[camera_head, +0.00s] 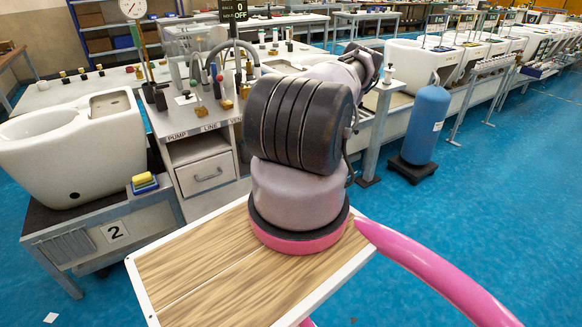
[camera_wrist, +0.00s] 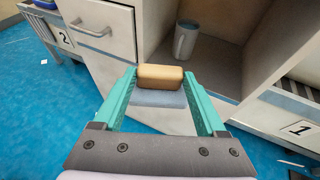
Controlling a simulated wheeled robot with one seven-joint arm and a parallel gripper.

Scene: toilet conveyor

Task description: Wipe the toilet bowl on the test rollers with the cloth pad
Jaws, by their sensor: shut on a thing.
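My gripper (camera_wrist: 162,98), with teal fingers, is shut on a pad (camera_wrist: 160,77) that has a tan block on top and blue-grey material below. In the wrist view it is in front of an open cabinet, apart from any bowl. In the head view my arm hides the gripper and the held pad. A white toilet bowl (camera_head: 75,146) lies at the left on the stand marked 2. Rollers under it cannot be made out.
A yellow-and-blue sponge (camera_head: 145,183) lies on the stand edge beside the bowl. A cabinet with a drawer (camera_head: 207,174) stands right of it; its open shelf holds a grey mug (camera_wrist: 186,40). A blue tank (camera_head: 424,124) stands at right. Blue floor is clear at far right.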

